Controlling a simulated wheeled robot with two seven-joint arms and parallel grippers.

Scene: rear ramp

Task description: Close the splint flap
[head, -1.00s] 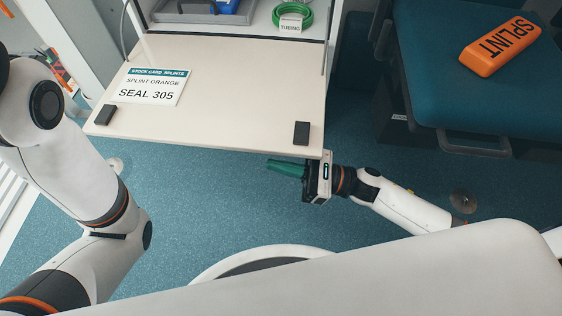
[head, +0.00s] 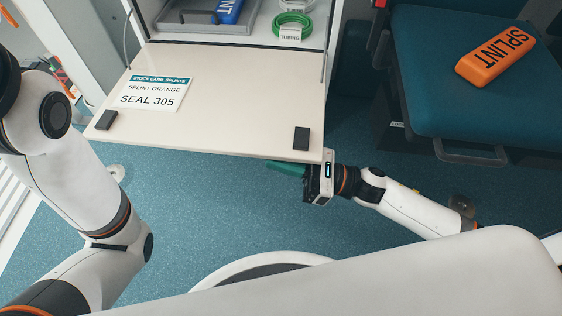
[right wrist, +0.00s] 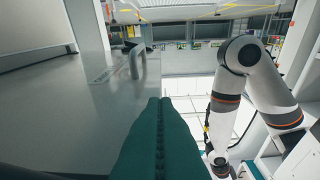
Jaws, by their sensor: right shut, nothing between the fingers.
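The splint flap (head: 215,115) is a cream panel that lies folded down from the cabinet in the head view. It bears two dark blocks and a stock card (head: 152,93) reading "SPLINT ORANGE, SEAL 305". My right gripper (head: 285,168) is at the flap's near edge, by its right corner. Its green fingers are shut and empty, partly hidden beneath the edge; I cannot tell whether they touch. They also show closed together in the right wrist view (right wrist: 160,135), beside a large grey surface with a handle. My left arm shows at the left, its gripper out of view.
The cabinet holds a grey tray (head: 200,25) with a blue splint (head: 228,10), and green tubing (head: 293,25). An orange splint (head: 495,57) lies on the teal seat (head: 430,95) at the right. Blue floor is clear below the flap.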

